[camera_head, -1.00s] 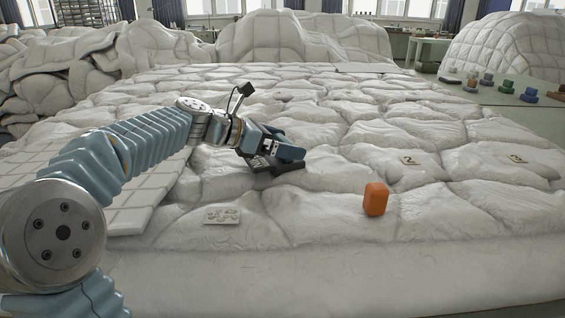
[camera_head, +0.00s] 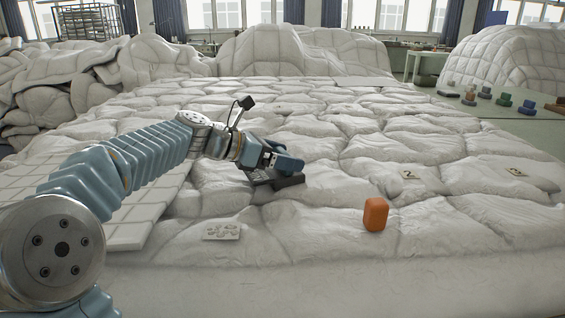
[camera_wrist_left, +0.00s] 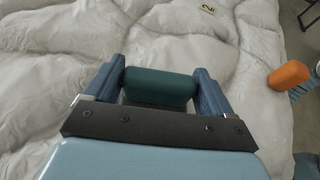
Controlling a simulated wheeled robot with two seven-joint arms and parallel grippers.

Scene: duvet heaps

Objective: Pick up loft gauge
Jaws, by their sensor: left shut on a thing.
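My left gripper (camera_head: 286,171) is low over the middle of the white quilted duvet (camera_head: 330,215). It also shows in the left wrist view (camera_wrist_left: 160,74), with its two blue fingers on either side of a dark green rounded block (camera_wrist_left: 160,87). The gripper is shut on this block, which seems to be the loft gauge. In the head view the block is hard to tell from the dark gripper parts. I cannot tell whether it still touches the duvet. My right gripper is not in view.
An orange rounded block (camera_head: 375,214) stands on the duvet, front right of my left gripper. A card with printed shapes (camera_head: 221,231) and number cards 2 (camera_head: 409,175) and 3 (camera_head: 515,172) lie there too. Several small coloured things stand on the green table (camera_head: 480,112) at right.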

